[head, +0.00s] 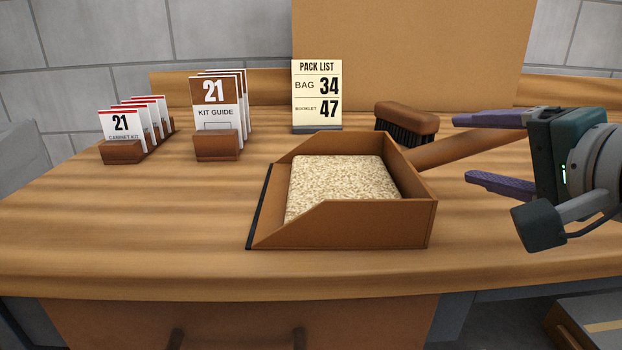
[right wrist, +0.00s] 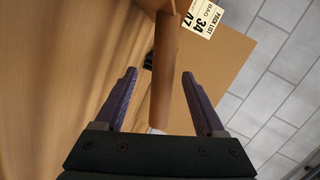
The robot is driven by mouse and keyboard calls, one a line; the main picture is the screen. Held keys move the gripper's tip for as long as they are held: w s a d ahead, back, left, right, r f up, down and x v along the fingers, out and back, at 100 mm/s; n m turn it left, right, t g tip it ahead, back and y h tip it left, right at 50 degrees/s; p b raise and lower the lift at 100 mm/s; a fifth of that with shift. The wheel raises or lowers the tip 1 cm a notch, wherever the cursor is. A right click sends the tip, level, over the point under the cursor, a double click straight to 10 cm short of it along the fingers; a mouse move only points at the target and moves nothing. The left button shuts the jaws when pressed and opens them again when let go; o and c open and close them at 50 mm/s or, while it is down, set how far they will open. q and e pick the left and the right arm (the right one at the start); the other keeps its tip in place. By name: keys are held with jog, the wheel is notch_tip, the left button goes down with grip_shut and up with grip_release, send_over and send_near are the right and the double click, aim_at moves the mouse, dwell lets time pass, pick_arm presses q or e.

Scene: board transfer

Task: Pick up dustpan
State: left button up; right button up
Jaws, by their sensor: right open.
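The brown dustpan (head: 400,222) rests on the wooden table, its black-edged mouth facing left. A layer of pale grains (head: 340,185) lies in it. Its handle (head: 465,149) points to the right and back. My right gripper (head: 458,148) is open at the right, its purple fingers either side of the handle in the head view. In the right wrist view the handle (right wrist: 163,75) runs between the open fingers, with a gap on each side. I cannot tell how deep the handle sits between them. My left gripper is not in view.
A brush (head: 406,118) with dark bristles lies behind the dustpan. A pack list card (head: 317,95) stands at the back. Kit guide cards (head: 217,105) and cabinet kit cards (head: 121,127) stand in holders at the left. The front left of the table (head: 130,220) is clear.

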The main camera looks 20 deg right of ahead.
aim_at(394, 157)
jog(key=shift+b+x, duration=0.75)
jog(key=shift+x, duration=2.3)
jog(key=shift+a+r, duration=0.15)
jog(key=shift+a, duration=0.05)
jog(key=shift+c, duration=0.4)
grip_shut()
